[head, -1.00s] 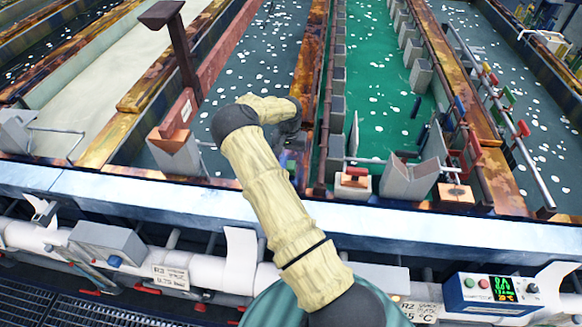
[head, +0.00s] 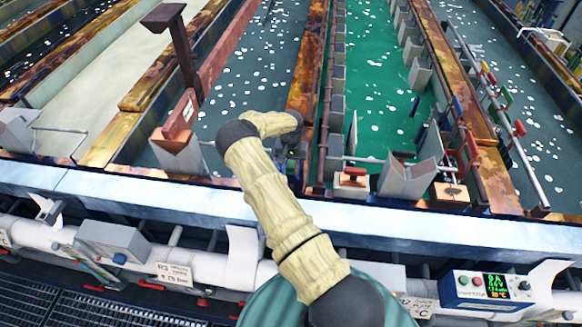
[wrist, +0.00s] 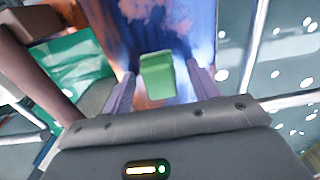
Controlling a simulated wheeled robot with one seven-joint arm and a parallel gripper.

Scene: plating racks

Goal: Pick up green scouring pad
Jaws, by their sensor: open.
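The green scouring pad (wrist: 157,77) shows in the wrist view as a small green block on a rusty, blue-stained ledge. My gripper (wrist: 160,82) is open, with one finger on each side of the pad. The pad lies between or just beyond the fingertips; I cannot tell whether they touch it. In the head view my gripper (head: 290,160) is small and dark over the ledge between two tanks, and the pad cannot be made out there.
A green-liquid tank (head: 375,95) lies right of the ledge, and a grey-blue tank (head: 240,90) lies left of it. Metal V-shaped supports (head: 410,178) and a red-handled block (head: 351,184) stand at the front edge. A control box (head: 490,290) sits lower right.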

